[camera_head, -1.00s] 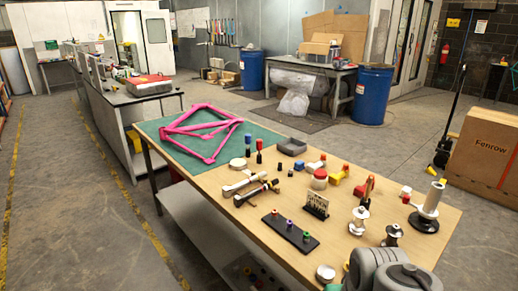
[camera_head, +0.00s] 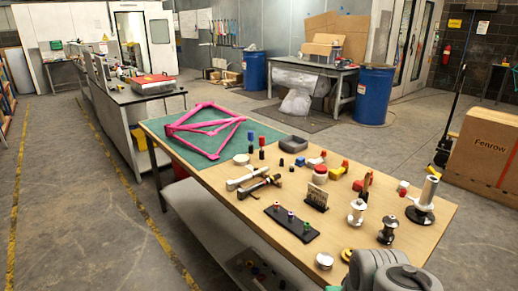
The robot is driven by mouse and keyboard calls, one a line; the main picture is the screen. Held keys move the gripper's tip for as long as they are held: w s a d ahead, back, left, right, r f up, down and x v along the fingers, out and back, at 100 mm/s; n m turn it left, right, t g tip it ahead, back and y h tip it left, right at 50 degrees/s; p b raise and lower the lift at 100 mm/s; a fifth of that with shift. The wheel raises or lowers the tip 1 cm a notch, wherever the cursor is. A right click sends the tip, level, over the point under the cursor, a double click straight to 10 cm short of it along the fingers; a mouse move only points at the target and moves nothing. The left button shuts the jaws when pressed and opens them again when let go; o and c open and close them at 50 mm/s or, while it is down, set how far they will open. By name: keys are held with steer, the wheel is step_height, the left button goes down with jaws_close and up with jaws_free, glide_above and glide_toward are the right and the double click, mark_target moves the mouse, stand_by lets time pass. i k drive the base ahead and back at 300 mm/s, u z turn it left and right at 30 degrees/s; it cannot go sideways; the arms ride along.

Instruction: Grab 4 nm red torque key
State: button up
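I cannot tell for sure which item is the 4 nm red torque key, as no label is readable. A black strip (camera_head: 260,209) near the front edge of the wooden table holds small upright pieces with coloured tops, which may be torque keys. A slim upright piece with a red top (camera_head: 262,140) stands beside a blue-topped one (camera_head: 250,138) by the green mat. More small red parts (camera_head: 358,187) lie toward the table's right side. My gripper is out of view; only a grey part of my arm shows at the bottom right.
A large Fenrow box (camera_head: 487,155) stands at right. The floor left of the table is clear.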

mark_target(261, 138)
steer(key=u, duration=1.45)
steer(key=i, duration=2.3)
steer(key=z, duration=0.55)
steer(key=i, duration=0.3)
steer(key=z, duration=0.35)
